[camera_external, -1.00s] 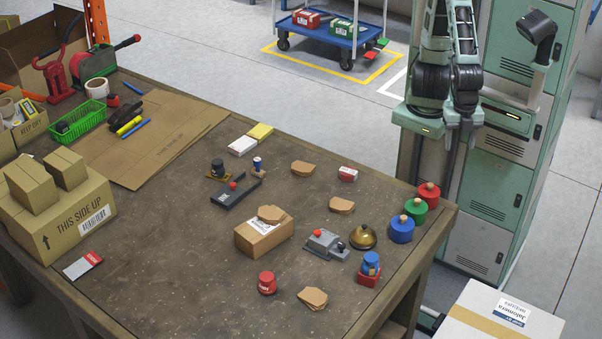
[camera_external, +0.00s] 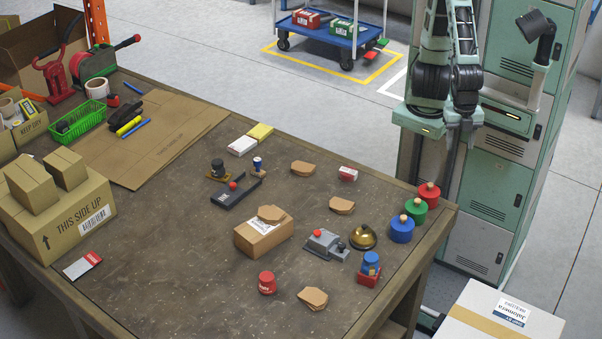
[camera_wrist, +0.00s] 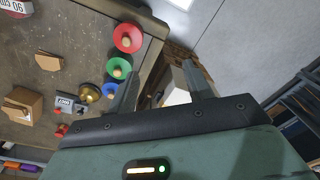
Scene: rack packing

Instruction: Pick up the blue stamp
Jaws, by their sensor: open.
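A blue round stamp (camera_external: 402,230) with a wooden knob stands upright near the right edge of the worktable. It also shows in the wrist view (camera_wrist: 110,91), left of my fingers and partly hidden. A green one (camera_external: 414,210) and a red one (camera_external: 429,194) of the same shape stand in a row behind it. A smaller blue-topped piece with a wooden part (camera_external: 258,164) stands farther back. My gripper (camera_wrist: 160,90) is open and empty, its fingers spread apart. In the external view it hangs beyond the table's right edge, apart from the stamps.
A brass bell (camera_external: 362,237) and a grey device with a red button (camera_external: 324,243) stand left of the blue stamp. A blue piece sits on a red box (camera_external: 369,277) in front. A carton (camera_external: 263,236) lies mid-table. The table's (camera_external: 180,250) left front is largely clear.

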